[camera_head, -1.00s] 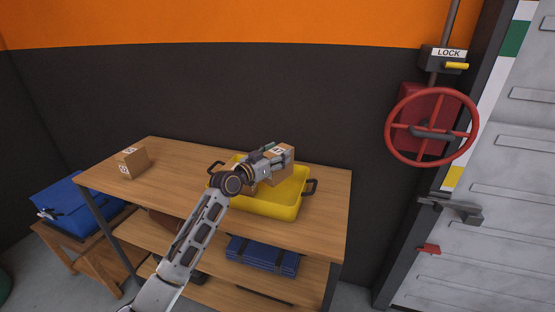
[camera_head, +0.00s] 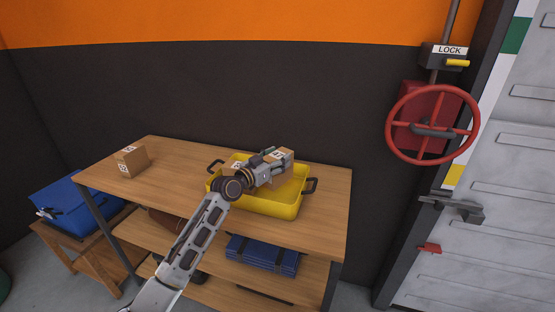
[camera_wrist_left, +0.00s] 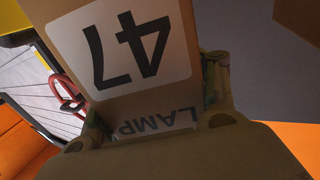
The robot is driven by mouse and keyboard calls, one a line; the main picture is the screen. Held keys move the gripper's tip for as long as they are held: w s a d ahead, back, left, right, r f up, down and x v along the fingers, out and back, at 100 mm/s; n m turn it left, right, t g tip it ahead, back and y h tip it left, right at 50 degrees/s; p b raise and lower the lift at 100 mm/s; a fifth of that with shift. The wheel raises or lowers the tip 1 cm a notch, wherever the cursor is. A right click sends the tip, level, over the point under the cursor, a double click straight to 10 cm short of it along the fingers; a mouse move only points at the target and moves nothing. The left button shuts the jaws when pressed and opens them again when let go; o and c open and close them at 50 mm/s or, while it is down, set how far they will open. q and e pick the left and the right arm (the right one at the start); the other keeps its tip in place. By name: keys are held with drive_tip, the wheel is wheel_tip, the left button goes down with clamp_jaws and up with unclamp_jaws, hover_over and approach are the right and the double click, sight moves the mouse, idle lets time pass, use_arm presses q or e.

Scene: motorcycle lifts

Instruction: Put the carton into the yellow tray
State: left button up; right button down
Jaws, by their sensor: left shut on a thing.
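My left gripper (camera_head: 275,161) is shut on a brown carton (camera_head: 285,156) with a white label. It holds the carton over the right-hand part of the yellow tray (camera_head: 268,207), close to its inside. Whether the carton touches the tray floor cannot be told. In the left wrist view the carton (camera_wrist_left: 85,45) is large between the fingers, its label reading 47. The tray has black handles and stands on the wooden bench (camera_head: 180,185). Another brown box seems to lie in the tray, mostly hidden behind my gripper. My right gripper is not in view.
A second carton (camera_head: 131,162) stands at the bench's back left. A red handwheel (camera_head: 432,125) is on the right. Bare bench top lies left of the tray.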

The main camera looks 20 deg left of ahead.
use_arm(q)
drive_tip(key=shift+f, duration=0.1)
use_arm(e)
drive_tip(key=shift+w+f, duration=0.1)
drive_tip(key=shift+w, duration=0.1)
use_arm(q)
drive_tip(key=o, duration=1)
drive_tip(key=shift+o, duration=1.1)
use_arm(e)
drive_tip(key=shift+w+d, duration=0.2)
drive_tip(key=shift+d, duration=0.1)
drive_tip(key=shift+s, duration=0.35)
